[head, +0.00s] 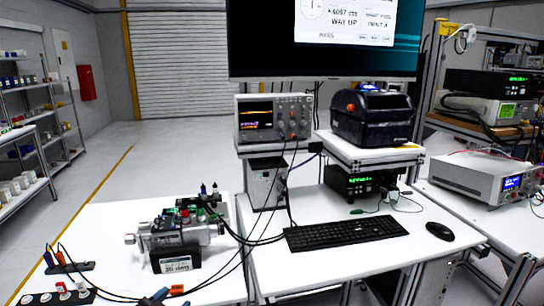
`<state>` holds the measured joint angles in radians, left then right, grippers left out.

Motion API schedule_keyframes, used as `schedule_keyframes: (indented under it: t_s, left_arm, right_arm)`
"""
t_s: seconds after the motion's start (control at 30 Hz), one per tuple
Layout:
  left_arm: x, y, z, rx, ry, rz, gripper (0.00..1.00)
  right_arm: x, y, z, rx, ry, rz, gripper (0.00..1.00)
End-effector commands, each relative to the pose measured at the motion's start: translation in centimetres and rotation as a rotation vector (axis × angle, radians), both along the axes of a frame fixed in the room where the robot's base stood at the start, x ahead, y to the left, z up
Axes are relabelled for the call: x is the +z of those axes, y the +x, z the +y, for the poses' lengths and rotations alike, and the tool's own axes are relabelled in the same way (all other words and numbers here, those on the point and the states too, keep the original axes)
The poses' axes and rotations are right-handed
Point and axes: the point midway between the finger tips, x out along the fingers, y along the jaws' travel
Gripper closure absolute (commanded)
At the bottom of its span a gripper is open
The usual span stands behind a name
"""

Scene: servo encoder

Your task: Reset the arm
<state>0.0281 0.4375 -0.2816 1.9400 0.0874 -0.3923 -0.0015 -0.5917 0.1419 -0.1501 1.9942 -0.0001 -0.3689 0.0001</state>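A grey metal servo unit (180,232) with cables plugged into its top sits on the white table at the lower left. A dark block with a white label (175,262) stands at its front. A large monitor (325,38) at the top shows a dial, small readouts and the words "WAY UP"; its upper part is cut off. Neither of my grippers nor arms shows in the head view, so their state and position cannot be seen.
An oscilloscope (273,118), a black label printer (372,114), a keyboard (345,233) and a mouse (439,231) occupy the right-hand bench. Loose black cables run across the left table (105,222). A bench power supply (482,178) stands at right. Open floor (165,160) lies behind.

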Motion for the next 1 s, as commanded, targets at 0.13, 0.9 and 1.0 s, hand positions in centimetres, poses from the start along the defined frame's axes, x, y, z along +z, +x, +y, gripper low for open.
schedule_keyframes:
  t_s: [0.13, 0.9, 1.0]
  left_arm:
    - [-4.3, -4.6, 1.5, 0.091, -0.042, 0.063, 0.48]
    - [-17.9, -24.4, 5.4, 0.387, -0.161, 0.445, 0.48]
    - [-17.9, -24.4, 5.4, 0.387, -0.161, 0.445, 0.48]
  right_arm:
    - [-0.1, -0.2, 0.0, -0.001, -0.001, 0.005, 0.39]
    - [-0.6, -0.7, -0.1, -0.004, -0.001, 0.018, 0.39]
    - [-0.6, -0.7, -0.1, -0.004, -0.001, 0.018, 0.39]
